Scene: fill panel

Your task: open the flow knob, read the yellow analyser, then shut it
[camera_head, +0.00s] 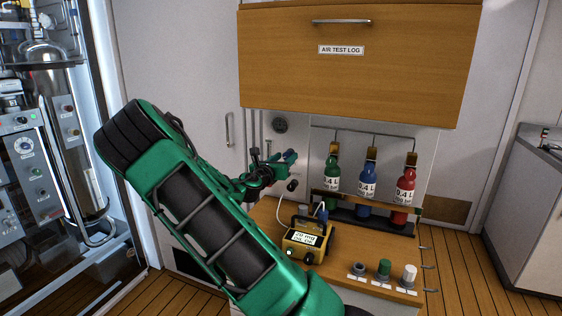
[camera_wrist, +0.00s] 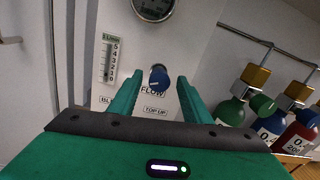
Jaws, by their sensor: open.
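In the head view the knob (camera_head: 291,155) shows just beyond my gripper (camera_head: 280,166). My green gripper (camera_wrist: 159,84) is open, one finger on each side of the knob in the wrist view. I cannot tell whether the fingers touch it. The yellow analyser (camera_head: 304,239) stands on the wooden counter below, its screen lit with dark text too small to read surely. A green light shows on its front.
A round gauge (camera_wrist: 153,8) and a flow scale (camera_wrist: 109,60) are on the panel. Green (camera_head: 331,177), blue (camera_head: 365,187) and red (camera_head: 404,190) bottles stand at right. Several small caps sit on the counter front. A wooden cabinet (camera_head: 400,60) hangs above.

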